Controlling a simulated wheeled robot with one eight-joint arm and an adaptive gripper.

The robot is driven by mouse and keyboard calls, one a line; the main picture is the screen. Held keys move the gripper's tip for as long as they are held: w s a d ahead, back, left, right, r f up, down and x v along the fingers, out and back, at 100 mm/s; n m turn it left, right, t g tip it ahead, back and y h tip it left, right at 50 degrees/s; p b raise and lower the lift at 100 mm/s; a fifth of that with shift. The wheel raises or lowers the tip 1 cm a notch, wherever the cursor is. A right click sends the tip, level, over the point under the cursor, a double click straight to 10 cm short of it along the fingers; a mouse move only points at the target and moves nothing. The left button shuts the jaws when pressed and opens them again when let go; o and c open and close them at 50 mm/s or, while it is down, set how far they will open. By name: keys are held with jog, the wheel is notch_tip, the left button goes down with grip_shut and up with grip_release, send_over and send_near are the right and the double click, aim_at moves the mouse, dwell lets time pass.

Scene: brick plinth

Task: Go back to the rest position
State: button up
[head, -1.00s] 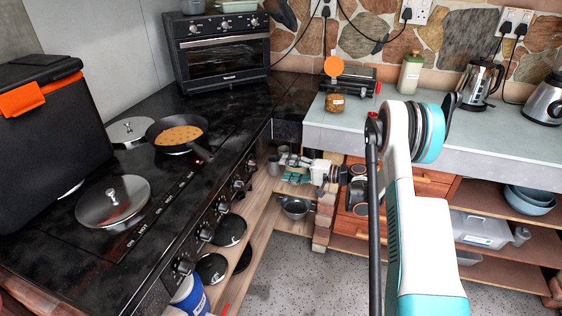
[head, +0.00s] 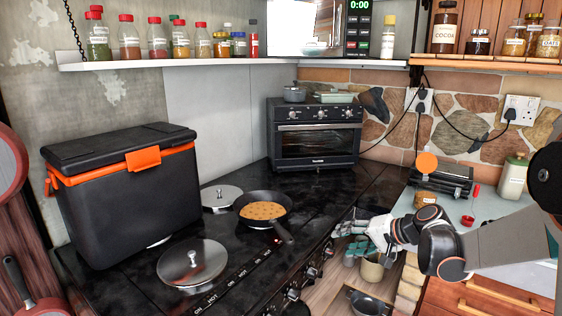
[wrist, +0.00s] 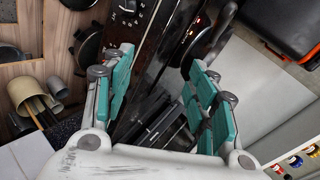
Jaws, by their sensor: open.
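My gripper (head: 358,236) is at the end of my arm, which reaches in from the right of the head view. It hangs in front of the stove's front edge, near the counter corner. In the wrist view my gripper (wrist: 160,95) shows two teal-padded fingers spread apart with nothing between them. Behind the fingers is the dark stove front (wrist: 150,60).
A black pan (head: 277,225) with a brown flat food sits on the stove (head: 130,290), beside two round lids (head: 192,262). A black cooler box (head: 130,205) stands left and an oven (head: 315,140) behind. Mugs (head: 371,268) stand on the shelf below my gripper.

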jog(key=s+a+r+n+h, duration=0.1)
jog(key=s+a+r+h, duration=0.15)
jog(key=s, duration=0.65)
jog(key=s+a+r+n+h, duration=0.15)
jog(key=s+r, duration=0.25)
jog(key=s, duration=0.5)
jog(key=s+d+f+n+h, duration=0.1)
jog(key=s+d+h, duration=0.1)
jog(key=s, duration=0.5)
jog(key=s+d+f+n+h, duration=0.1)
jog(key=s+d+h, duration=0.1)
jog(key=s, duration=0.6)
jog(key=shift+d+f+n, duration=0.25)
jog(key=shift+f+n, duration=0.05)
jog(key=shift+n, duration=0.05)
